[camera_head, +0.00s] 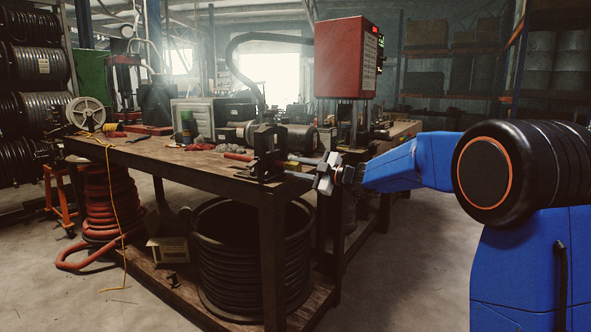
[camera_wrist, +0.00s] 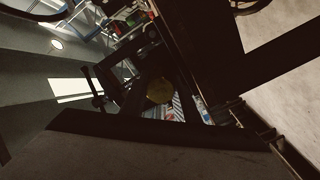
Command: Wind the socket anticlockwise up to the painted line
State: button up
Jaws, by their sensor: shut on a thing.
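My gripper (camera_head: 325,173) is at the right front corner of the workbench, shut on the socket, which its fingers mostly hide in the head view. A pale rod (camera_head: 298,175) runs left from the gripper toward a dark vice (camera_head: 266,150) on the bench corner. In the wrist view a dull brass round face (camera_wrist: 160,92) shows between the dark fingers; I take it to be part of the socket or its fitting. I cannot make out the painted line in either view, nor how far the socket is turned.
The wooden workbench (camera_head: 200,166) carries a red-handled tool (camera_head: 238,157) and other clutter left of the vice. A red press head (camera_head: 346,58) stands behind the gripper. A coiled black hose drum (camera_head: 250,275) sits below. The floor at the front right is clear.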

jog(key=o, duration=1)
jog(key=shift+o, duration=0.2)
jog(key=v, duration=1.7)
jog(key=shift+s+d, duration=0.15)
jog(key=shift+d, duration=0.05)
